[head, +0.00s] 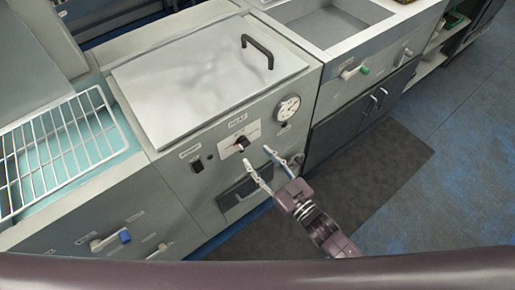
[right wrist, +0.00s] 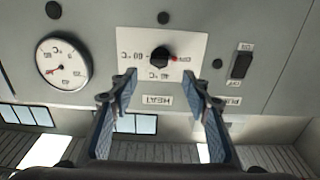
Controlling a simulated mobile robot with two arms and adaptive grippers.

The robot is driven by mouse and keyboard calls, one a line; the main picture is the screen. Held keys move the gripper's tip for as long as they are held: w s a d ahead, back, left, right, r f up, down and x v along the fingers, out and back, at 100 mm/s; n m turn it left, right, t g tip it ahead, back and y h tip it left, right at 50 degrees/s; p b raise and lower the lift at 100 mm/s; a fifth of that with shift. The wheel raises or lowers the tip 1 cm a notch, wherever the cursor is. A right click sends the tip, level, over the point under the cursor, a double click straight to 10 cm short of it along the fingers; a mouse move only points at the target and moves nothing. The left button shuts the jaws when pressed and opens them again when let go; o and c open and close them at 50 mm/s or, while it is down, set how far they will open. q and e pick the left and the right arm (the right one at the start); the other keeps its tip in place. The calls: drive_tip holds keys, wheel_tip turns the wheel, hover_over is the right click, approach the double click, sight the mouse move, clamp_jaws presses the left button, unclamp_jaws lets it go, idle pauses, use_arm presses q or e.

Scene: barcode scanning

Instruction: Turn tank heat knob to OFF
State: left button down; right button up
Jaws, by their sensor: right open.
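The heat knob (head: 242,143) is small and dark, on a white plate on the tank's front panel. In the right wrist view, which shows the panel upside down, the black knob (right wrist: 159,58) has a red mark on its right side, toward a small label that is hard to read. My right gripper (head: 256,155) is open in front of the panel, its fingertips close to the plate. In the right wrist view, its two blue fingers (right wrist: 160,84) stand apart, slightly below the knob, with nothing between them. My left gripper is not in view.
A round gauge (head: 288,108) and a dark rocker switch (head: 198,166) flank the knob plate. The tank has a metal lid (head: 205,75) with a black handle (head: 257,50). A wire rack (head: 60,150) lies at left. A dark mat (head: 345,200) covers the floor in front.

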drive_tip(key=v, duration=0.6)
idle(0.4)
drive_tip(key=s+d+f+m+g+h, duration=0.1)
drive_tip(key=s+d+f+g+h, duration=0.2)
drive_tip(key=f, duration=0.7)
drive_tip(key=s+d+f+m+g+h, duration=0.1)
drive_tip(key=s+d+f+h, duration=0.15)
drive_tip(key=d+f, duration=0.55)
drive_tip(key=s+d+f+m+g+h, duration=0.1)
drive_tip(key=s+d+f+g+h, duration=0.2)
drive_tip(key=f, duration=0.9)
drive_tip(key=s+d+f+g, duration=0.1)
drive_tip(key=s+f, duration=0.3)
drive_tip(key=s, duration=0.5)
drive_tip(key=s+d+f+m+g+h, duration=0.1)
drive_tip(key=s+f+g, duration=0.2)
drive_tip(key=s+f, duration=0.2)
drive_tip(key=s+d+f+m+g+h, duration=0.1)
drive_tip(key=s+f, duration=0.4)
drive_tip(key=s, duration=0.7)
drive_tip(key=shift+s+g, duration=0.3)
drive_tip(key=shift+g, duration=0.5)
